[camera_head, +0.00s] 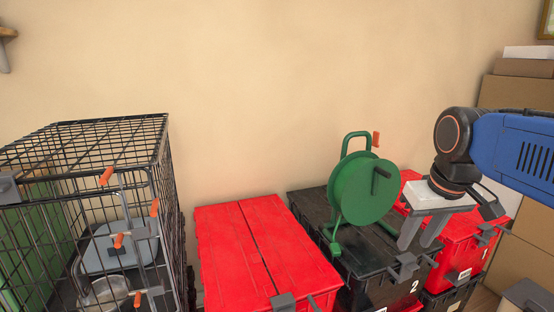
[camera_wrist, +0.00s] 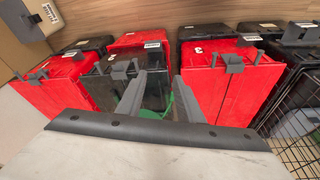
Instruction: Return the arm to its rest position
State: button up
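My blue arm (camera_head: 515,150) reaches in from the right edge in the head view. My gripper (camera_head: 416,243) hangs from it with its two grey fingers pointing down. The fingers are apart with nothing visible between them; the gap also shows in the wrist view. The gripper is right of the green cable reel (camera_head: 362,190), in front of or above the red tote at the right (camera_head: 464,240). I cannot tell how far the fingertips are from the totes. The reel stands on a black tote (camera_head: 312,205); it is mostly hidden by the fingers in the wrist view.
A red tote (camera_head: 235,240) stands left of the black one. A black wire cage (camera_head: 85,150) with orange-handled latches fills the left side. Cardboard boxes (camera_head: 520,95) are stacked at the far right. The wall above the totes is clear.

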jog(key=s+f+m+t, duration=0.1)
jog(key=s+f, duration=0.9)
jog(key=f, duration=0.2)
jog(key=shift+s+a+f, duration=0.25)
jog(key=shift+f, duration=0.05)
dwell(1.1)
